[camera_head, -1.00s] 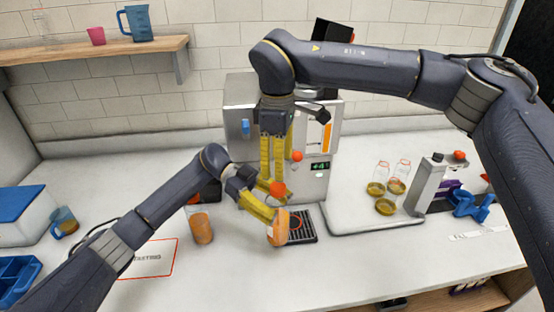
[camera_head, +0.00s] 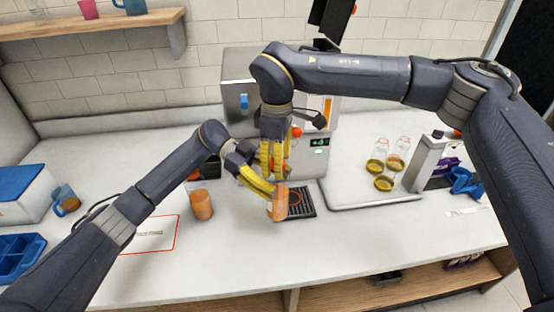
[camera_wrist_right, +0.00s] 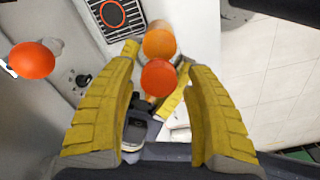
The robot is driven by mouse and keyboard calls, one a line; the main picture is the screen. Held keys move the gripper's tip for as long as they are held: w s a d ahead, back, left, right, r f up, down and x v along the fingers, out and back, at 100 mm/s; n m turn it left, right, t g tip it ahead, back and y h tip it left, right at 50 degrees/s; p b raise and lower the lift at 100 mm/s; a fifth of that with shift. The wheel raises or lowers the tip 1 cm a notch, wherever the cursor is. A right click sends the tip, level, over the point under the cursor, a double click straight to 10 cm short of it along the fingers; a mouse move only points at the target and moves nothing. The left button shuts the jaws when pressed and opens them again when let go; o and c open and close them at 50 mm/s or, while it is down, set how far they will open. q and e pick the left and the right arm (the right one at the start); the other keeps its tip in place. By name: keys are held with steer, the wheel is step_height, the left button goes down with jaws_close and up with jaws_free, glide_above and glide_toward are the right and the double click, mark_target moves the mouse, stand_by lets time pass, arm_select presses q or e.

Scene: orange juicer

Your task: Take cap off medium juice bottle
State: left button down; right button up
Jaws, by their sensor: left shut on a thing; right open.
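The juice bottle (camera_head: 277,207), filled with orange juice, is in front of the juicer. My left gripper (camera_head: 272,191) is shut on it from the left. Its orange-red cap (camera_wrist_right: 158,78) shows between the spread fingers of my right gripper (camera_head: 271,172) in the right wrist view, with the orange bottle body (camera_wrist_right: 160,43) behind it. The right gripper points down over the bottle and is open. I cannot tell whether its fingers touch the cap. In the head view the yellow fingers mostly hide the cap.
The juicer (camera_head: 240,75) stands behind the bottle, with its black drip grate (camera_head: 302,203) to the right. Another juice container (camera_head: 201,206) stands to the left. Several small bottles (camera_head: 383,184) stand on a tray at right. A red-outlined mat (camera_head: 165,243) lies front left.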

jaws_close()
stand_by(0.4)
